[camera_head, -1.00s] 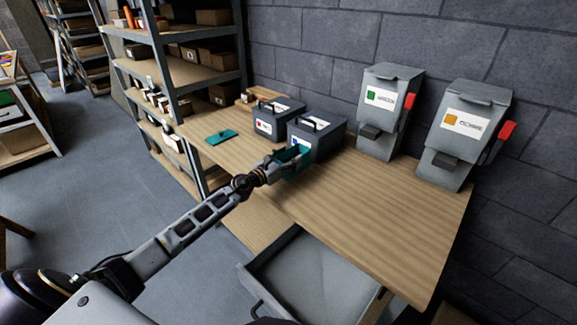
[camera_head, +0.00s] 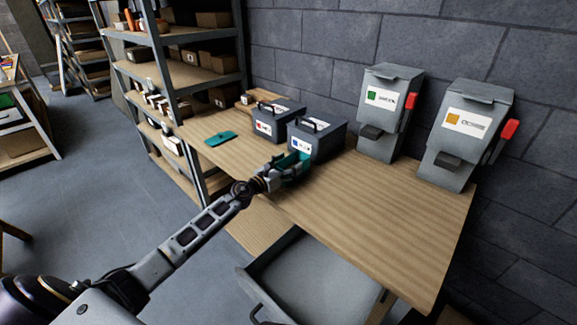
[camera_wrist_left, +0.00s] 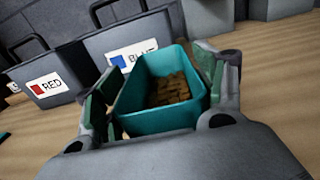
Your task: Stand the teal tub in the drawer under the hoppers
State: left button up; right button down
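The teal tub (camera_wrist_left: 163,118) is upright between the fingers of my left gripper (camera_wrist_left: 165,95), with brown pieces inside it. In the head view the tub (camera_head: 297,161) is mostly hidden by the left gripper (camera_head: 288,170), in front of the box labelled BLUE. The fingers lie along both sides of the tub. The open drawer (camera_head: 262,268) sticks out below the table's front edge and its visible floor looks empty. Two grey hoppers, one with a green label (camera_head: 388,112) and one with a yellow label (camera_head: 463,135), stand at the wall. My right gripper is not in view.
Dark boxes labelled RED (camera_head: 272,122) and BLUE (camera_head: 318,137) stand at the back of the wooden table (camera_head: 365,220). A flat teal piece (camera_head: 220,138) lies at the left. Shelving stands beyond. The tabletop before the hoppers is clear.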

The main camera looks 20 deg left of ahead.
pick_arm(q)
jog(key=shift+o, duration=1.1)
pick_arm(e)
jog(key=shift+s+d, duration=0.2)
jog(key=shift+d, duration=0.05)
pick_arm(q)
jog(key=shift+r, duration=0.15)
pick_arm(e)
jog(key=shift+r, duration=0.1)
pick_arm(q)
jog(key=shift+s, duration=0.1)
